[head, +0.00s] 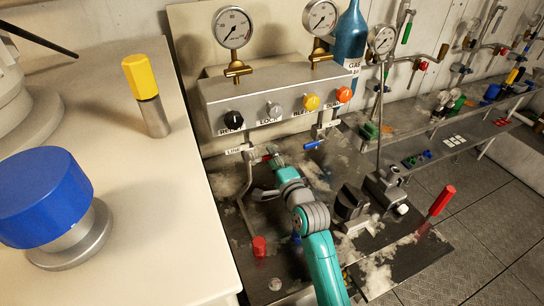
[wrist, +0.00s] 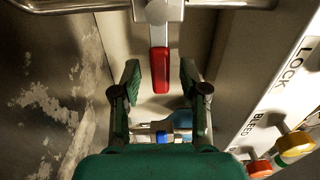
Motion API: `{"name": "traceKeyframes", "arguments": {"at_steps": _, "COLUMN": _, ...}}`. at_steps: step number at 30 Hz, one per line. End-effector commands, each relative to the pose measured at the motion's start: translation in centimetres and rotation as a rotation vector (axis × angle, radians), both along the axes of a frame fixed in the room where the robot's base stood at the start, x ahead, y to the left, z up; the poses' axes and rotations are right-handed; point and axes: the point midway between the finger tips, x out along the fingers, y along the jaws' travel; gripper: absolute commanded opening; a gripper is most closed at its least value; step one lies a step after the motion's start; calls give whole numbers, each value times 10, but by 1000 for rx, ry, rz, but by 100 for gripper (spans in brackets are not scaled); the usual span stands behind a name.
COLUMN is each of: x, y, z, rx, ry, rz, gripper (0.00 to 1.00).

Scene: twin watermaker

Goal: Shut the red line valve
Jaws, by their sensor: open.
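The red line valve handle (wrist: 160,70) hangs from a metal valve body on a pipe at the top of the wrist view. In the head view its red part (head: 269,157) is small and partly covered by my gripper, beside the LINE label. My gripper (head: 266,176) is open and empty below the panel. In the wrist view its two dark green fingers (wrist: 160,78) stand on the left and right of the red handle, with a visible gap on each side. No contact shows. How deep the handle lies between the fingers is hard to tell.
The grey panel (head: 270,93) with gauges and coloured knobs stands above. A blue-handled valve (head: 313,145) is to the right. A black block (head: 351,203) and a red-handled tool (head: 441,201) lie right of my arm. A white counter (head: 130,215) fills the left.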

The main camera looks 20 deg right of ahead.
Motion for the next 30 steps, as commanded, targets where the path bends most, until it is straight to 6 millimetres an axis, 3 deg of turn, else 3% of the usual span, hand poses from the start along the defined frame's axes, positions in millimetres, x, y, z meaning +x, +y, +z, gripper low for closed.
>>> {"name": "traceKeyframes", "arguments": {"at_steps": 15, "x": -90, "y": 0, "z": -1, "rx": -1, "ry": 2, "rz": -1, "gripper": 44}}
{"name": "traceKeyframes", "arguments": {"at_steps": 21, "x": -107, "y": 0, "z": -1, "rx": 0, "ry": 2, "rz": -1, "gripper": 44}}
{"name": "traceKeyframes", "arguments": {"at_steps": 30, "x": -110, "y": 0, "z": 0, "rx": -1, "ry": 1, "rz": -1, "gripper": 44}}
